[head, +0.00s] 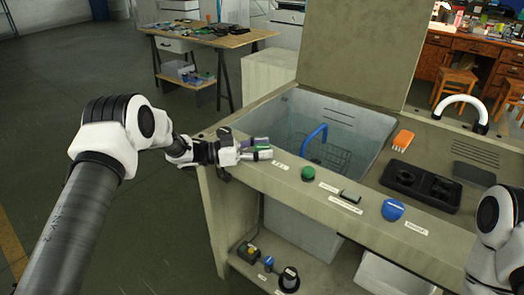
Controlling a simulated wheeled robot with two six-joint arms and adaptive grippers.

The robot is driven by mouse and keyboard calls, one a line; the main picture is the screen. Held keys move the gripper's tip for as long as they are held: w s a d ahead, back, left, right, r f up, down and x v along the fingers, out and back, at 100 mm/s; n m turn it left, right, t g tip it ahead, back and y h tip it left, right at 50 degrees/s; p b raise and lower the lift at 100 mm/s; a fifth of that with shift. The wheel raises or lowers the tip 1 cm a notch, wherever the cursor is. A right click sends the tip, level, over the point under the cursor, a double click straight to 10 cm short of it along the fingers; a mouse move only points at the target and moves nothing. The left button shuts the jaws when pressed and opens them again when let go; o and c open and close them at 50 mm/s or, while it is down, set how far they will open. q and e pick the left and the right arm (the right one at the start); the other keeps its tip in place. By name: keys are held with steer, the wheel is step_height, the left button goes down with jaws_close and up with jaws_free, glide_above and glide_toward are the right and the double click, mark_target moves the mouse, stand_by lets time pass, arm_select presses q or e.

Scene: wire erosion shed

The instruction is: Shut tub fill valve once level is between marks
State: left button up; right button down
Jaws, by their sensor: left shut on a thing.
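The tub (368,122) is a grey basin set into the bench top, with a wire basket (326,152) and its blue handle inside. The water level and the marks on the tub wall are too small to read. My left gripper (258,150) is at the bench's front left corner, beside the tub's near rim. It is shut on a small part with green and purple showing between the fingers, apparently the fill valve handle. The fingers hide most of it, so its turn cannot be told. My right gripper is out of view; only part of that arm shows at the right edge.
An orange brush (402,140), a black tray (420,186) and a white curved spout (462,102) are to the right. A lower shelf holds small parts.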

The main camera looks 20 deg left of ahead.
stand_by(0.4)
arm_select(q)
steer(key=o, duration=1.2)
steer(key=shift+a, duration=0.1)
steer(key=v, duration=1.1)
steer(key=shift+s+a, duration=0.1)
steer(key=shift+a, duration=0.25)
